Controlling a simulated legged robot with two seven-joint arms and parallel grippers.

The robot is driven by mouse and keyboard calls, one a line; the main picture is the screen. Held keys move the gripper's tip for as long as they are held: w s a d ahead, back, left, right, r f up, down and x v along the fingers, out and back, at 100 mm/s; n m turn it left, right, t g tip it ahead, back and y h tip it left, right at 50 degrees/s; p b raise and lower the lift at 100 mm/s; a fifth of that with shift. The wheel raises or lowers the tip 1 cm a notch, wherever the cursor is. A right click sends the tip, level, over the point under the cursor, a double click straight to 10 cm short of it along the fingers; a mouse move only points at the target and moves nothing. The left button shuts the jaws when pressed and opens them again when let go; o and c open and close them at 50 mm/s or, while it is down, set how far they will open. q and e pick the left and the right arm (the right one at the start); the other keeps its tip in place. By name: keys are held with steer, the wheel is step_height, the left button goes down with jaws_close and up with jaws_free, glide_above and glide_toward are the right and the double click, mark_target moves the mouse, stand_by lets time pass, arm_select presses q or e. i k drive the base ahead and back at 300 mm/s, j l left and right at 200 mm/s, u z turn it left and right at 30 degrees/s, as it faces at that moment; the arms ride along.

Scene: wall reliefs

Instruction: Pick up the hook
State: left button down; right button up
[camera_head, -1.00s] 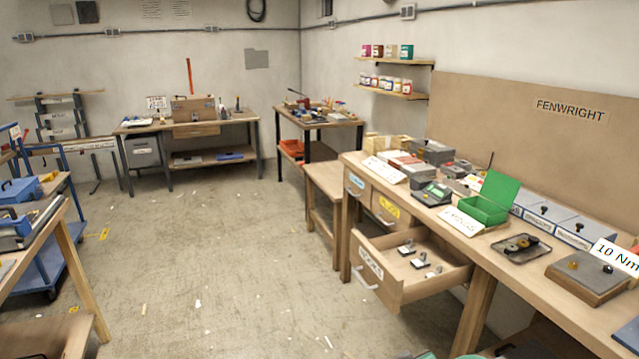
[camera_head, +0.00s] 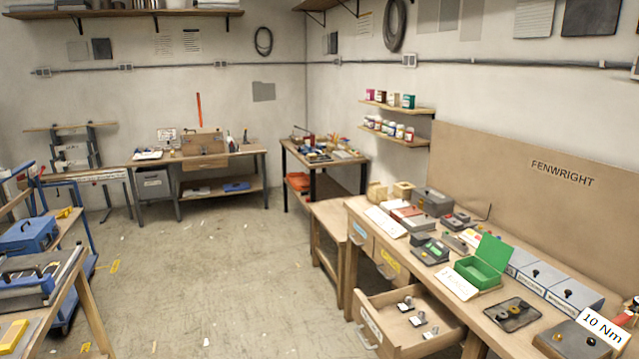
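The open drawer (camera_head: 384,335) under the right-hand workbench holds several small metal pieces on pale bases. One piece (camera_head: 416,321) lies near the middle of the drawer and another (camera_head: 407,302) lies toward the back. They may be hooks, but they are too small to tell for sure. The drawer front carries a label that I cannot read clearly. Neither of my grippers is in view.
The workbench top (camera_head: 451,275) carries an open green box (camera_head: 482,262), a dark tray (camera_head: 511,314), and grey boxes. A side bench (camera_head: 62,316) with blue cases stands at the left. The floor (camera_head: 226,268) between is mostly clear.

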mark_target(405, 308)
steer(key=i+l+z, duration=0.1)
steer(key=i+l, duration=0.3)
steer(key=i+l+z, duration=0.1)
steer(key=i+l, duration=0.25)
steer(key=i, duration=0.15)
steer(key=i+l+z, duration=0.1)
steer(key=i+l, duration=0.2)
steer(key=i, duration=0.15)
